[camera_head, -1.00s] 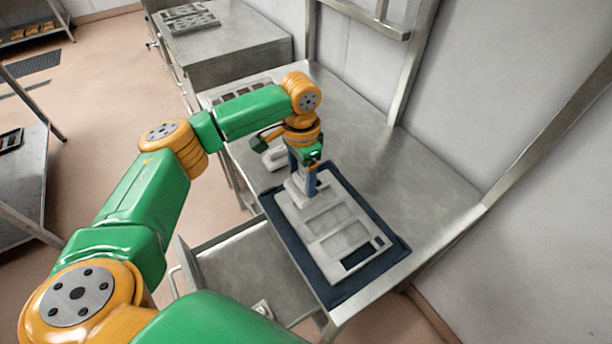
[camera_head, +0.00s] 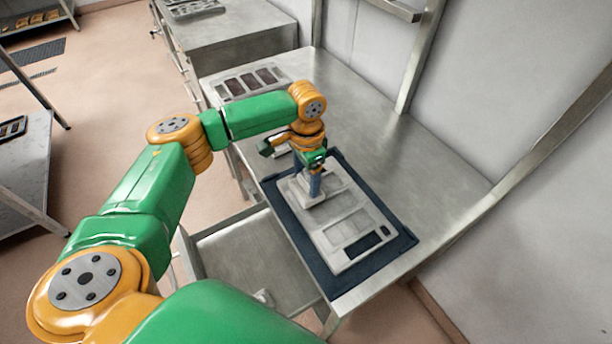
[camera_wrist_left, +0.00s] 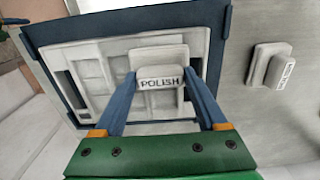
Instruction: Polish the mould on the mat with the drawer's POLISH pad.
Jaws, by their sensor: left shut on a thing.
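The mould (camera_head: 338,230) is a pale grey plate with several rectangular recesses and a dark window near its front right end. It lies on the dark blue mat (camera_head: 303,254), and both also show in the left wrist view. My left gripper (camera_head: 314,184) points down over the far left part of the mould. Its blue fingers are shut on the grey pad (camera_wrist_left: 161,83) marked POLISH. The pad is at the mould's upper face; whether it touches cannot be told for sure. My right gripper is not in view.
The open drawer (camera_head: 240,248) below the table edge holds a small pale object (camera_head: 263,297). A second labelled block (camera_wrist_left: 274,66) stands off the mat on the steel table. A tray with dark recesses (camera_head: 248,82) lies at the far end. The table's right side is clear.

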